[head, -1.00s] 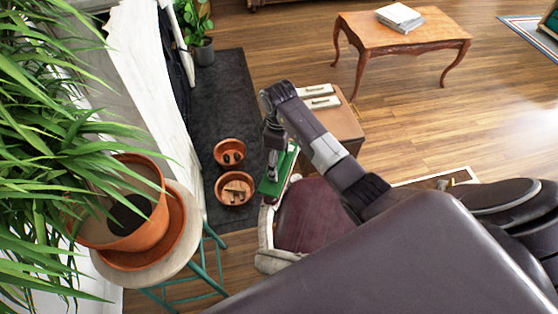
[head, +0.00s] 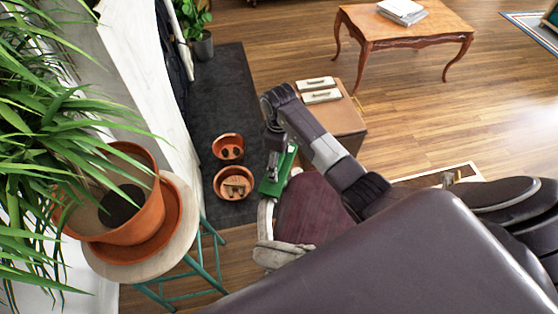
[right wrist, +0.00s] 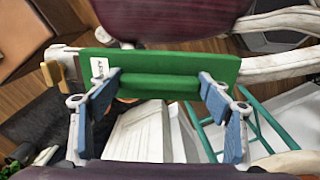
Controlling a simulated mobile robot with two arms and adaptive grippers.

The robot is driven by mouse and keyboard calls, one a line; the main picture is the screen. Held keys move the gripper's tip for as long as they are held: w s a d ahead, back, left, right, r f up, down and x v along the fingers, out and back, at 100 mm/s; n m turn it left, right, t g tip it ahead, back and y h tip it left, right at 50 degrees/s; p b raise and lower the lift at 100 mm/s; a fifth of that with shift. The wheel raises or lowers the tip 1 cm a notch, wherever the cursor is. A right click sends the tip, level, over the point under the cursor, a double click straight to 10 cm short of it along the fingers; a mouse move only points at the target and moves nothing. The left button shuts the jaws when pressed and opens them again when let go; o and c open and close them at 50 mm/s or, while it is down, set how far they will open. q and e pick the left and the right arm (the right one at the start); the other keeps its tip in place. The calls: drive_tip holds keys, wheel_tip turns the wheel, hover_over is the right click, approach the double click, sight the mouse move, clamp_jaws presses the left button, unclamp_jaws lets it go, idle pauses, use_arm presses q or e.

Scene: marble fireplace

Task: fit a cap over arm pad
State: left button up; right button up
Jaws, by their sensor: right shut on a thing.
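The green cap (head: 283,168) is a flat oblong piece with a raised bar across its top and a small white label at one end. My right gripper (head: 273,165) is shut on it; in the right wrist view its blue fingers (right wrist: 160,83) stand at both ends of the bar on the cap (right wrist: 215,66). The cap lies across the pale arm (head: 265,222) of a maroon-seated chair (head: 305,208), lengthwise along it. The arm pad is hidden, and I cannot tell whether the cap touches it. My left gripper is not in view.
Two terracotta bowls (head: 221,184) with small items lie on the dark rug (head: 225,85). A potted plant (head: 140,225) on a teal-legged stool is at left. A brown box (head: 335,118) with two pale pieces stands beyond the chair. A wooden table (head: 400,33) is farther back.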

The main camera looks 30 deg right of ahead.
drive_tip(key=o, duration=1.2)
wheel_tip(320, 180, up, 12)
drive_tip(key=shift+f, duration=0.1)
idle(0.4)
